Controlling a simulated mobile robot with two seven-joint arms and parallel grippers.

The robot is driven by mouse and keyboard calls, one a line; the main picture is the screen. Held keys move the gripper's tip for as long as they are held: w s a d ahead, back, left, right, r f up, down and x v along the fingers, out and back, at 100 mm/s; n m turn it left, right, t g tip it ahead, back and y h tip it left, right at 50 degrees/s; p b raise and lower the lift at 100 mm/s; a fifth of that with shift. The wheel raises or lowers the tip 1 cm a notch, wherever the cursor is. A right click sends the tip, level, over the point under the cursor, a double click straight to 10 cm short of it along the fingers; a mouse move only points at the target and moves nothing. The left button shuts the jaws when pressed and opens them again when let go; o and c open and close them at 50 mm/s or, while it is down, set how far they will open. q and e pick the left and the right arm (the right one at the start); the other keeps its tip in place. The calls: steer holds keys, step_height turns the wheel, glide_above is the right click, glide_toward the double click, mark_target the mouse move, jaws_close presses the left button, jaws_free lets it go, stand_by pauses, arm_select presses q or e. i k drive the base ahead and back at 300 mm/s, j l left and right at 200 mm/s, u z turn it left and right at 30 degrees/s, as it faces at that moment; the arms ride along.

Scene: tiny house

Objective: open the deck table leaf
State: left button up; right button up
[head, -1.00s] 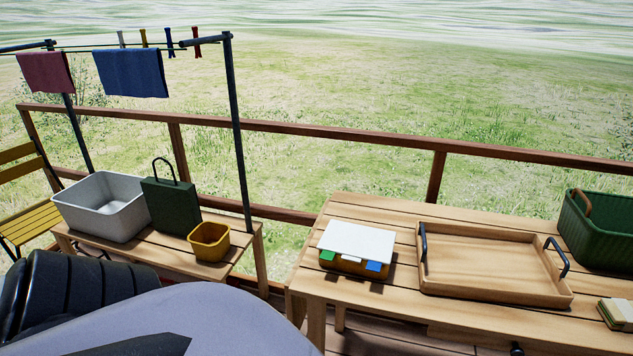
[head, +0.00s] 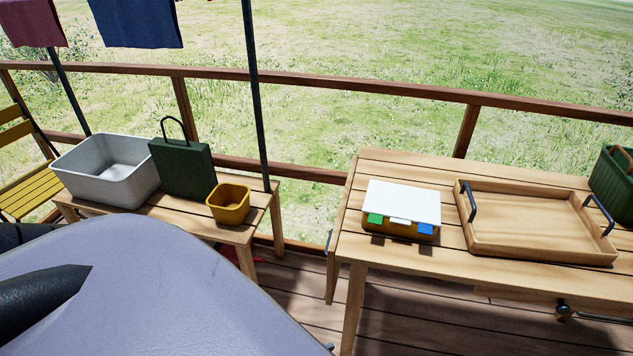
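The wooden deck table (head: 405,165) stands at the right in the head view. Its leaf (head: 339,235) appears as a narrow slatted panel hanging down at the table's left end, seen nearly edge-on. A small dark blue-grey handle (head: 328,241) shows at the leaf's outer side. Neither of my grippers is in view. My own body covers the lower left.
On the table are a white-lidded box (head: 402,203), a wooden tray (head: 535,222) and a green basket (head: 615,180). A low bench left holds a grey tub (head: 105,170), green bag (head: 182,170) and yellow pot (head: 229,204). Deck floor (head: 305,300) shows between them.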

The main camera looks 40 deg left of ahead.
mark_target(334, 266)
steer(key=k+j+u, duration=0.1)
steer(key=j+u, duration=0.15)
steer(key=j, duration=0.45)
steer(key=j+u, duration=0.25)
steer(key=j, duration=0.45)
steer(key=k, duration=0.05)
